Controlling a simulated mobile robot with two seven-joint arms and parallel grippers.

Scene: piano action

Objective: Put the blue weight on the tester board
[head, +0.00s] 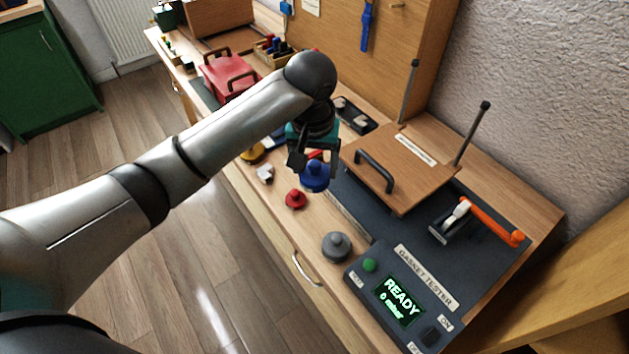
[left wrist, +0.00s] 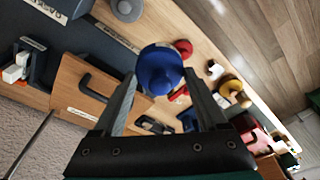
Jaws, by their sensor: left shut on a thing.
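The blue weight (head: 314,177) hangs from my left gripper (head: 315,160), above the bench just left of the tester board. In the left wrist view the blue weight (left wrist: 160,70) sits between the fingertips of my left gripper (left wrist: 161,84), which is shut on it. The tester board (head: 399,172) is a flat wooden plate with a black handle and a label, lying on the dark gasket tester (head: 487,262). It also shows in the left wrist view (left wrist: 72,75), left of the weight. My right gripper is not in view.
A red weight (head: 296,199) and a grey weight (head: 336,246) stand near the bench's front edge. The tester display (head: 397,300) reads READY, 0 mbar. An orange lever (head: 492,222) and two upright rods (head: 470,133) stand around the board. The board's top is otherwise clear.

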